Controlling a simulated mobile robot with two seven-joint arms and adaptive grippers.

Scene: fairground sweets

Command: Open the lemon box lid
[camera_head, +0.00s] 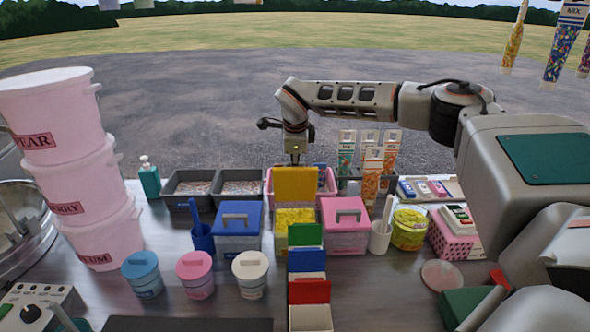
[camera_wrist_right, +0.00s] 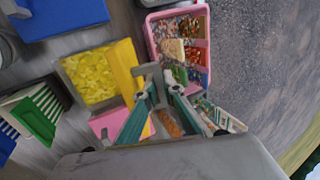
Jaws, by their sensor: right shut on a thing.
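The lemon box (camera_head: 295,238) stands mid-counter between a blue-lidded box and a pink-lidded box. Its yellow lid (camera_head: 296,184) stands upright at the back, and yellow sweets (camera_head: 295,215) show inside. In the right wrist view the lid (camera_wrist_right: 124,68) stands beside the open box of yellow sweets (camera_wrist_right: 90,75). My right gripper (camera_wrist_right: 157,78) is shut on the lid's grey handle (camera_wrist_right: 148,70), on the lid's far side. In the head view the gripper (camera_head: 295,158) is at the lid's top edge, its tips mostly hidden behind the lid.
The blue-lidded box (camera_head: 238,222) and pink-lidded box (camera_head: 345,216) flank it, both closed. Boxes with raised green (camera_head: 306,235), blue (camera_head: 306,260) and red (camera_head: 309,292) lids stand in front. A pink tray (camera_wrist_right: 180,15) sits behind, with tall sweet packets (camera_head: 372,172) to the right.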

